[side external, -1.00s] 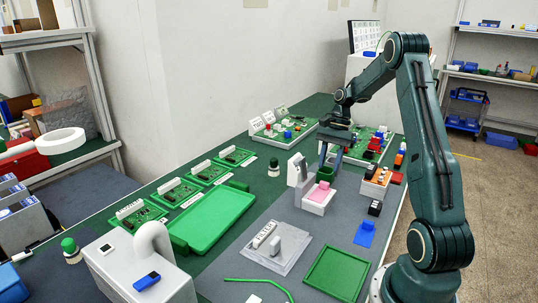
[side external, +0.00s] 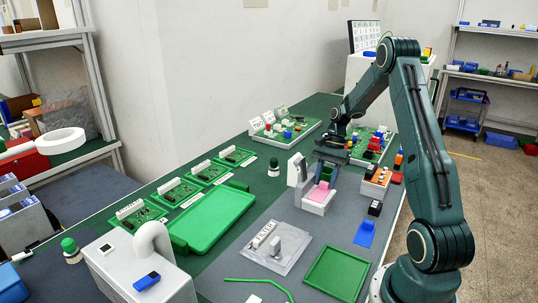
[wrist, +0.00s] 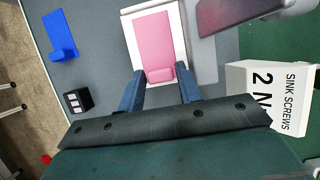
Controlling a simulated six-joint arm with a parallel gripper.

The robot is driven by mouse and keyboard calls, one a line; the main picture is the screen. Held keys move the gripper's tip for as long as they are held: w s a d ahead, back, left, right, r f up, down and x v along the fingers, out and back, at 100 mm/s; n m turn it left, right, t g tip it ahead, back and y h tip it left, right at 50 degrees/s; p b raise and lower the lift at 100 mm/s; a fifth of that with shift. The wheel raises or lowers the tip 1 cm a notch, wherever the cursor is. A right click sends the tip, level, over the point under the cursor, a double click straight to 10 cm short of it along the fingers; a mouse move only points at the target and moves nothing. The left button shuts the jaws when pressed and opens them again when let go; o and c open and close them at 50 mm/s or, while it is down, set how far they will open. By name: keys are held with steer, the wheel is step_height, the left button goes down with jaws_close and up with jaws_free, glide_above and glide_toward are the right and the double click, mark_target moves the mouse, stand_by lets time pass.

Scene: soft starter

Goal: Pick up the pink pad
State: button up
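The pink pad (side external: 319,194) lies on a white block-like holder (side external: 314,208) beside a grey upright part. In the wrist view the pad (wrist: 153,40) is a flat pink rectangle with a small raised pink lip at its near end. My gripper (side external: 323,178) is low over the far end of the pad, pointing down. In the wrist view my gripper (wrist: 161,78) is open, with one blue finger on each side of the lip. I cannot tell whether the fingers touch it.
A grey upright part (wrist: 218,14) stands close to the right of the pad in the wrist view. A "SINK SCREWS" box (wrist: 270,95) is nearby. A blue pad (side external: 364,233), a black block (side external: 375,208) and an empty green tray (side external: 336,272) lie around. Grey mat between them is clear.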

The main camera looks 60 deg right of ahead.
stand_by(0.3)
steer(key=c, duration=0.6)
steer(key=shift+r, duration=0.15)
step_height(320, 180, up, 10)
stand_by(0.5)
stand_by(0.4)
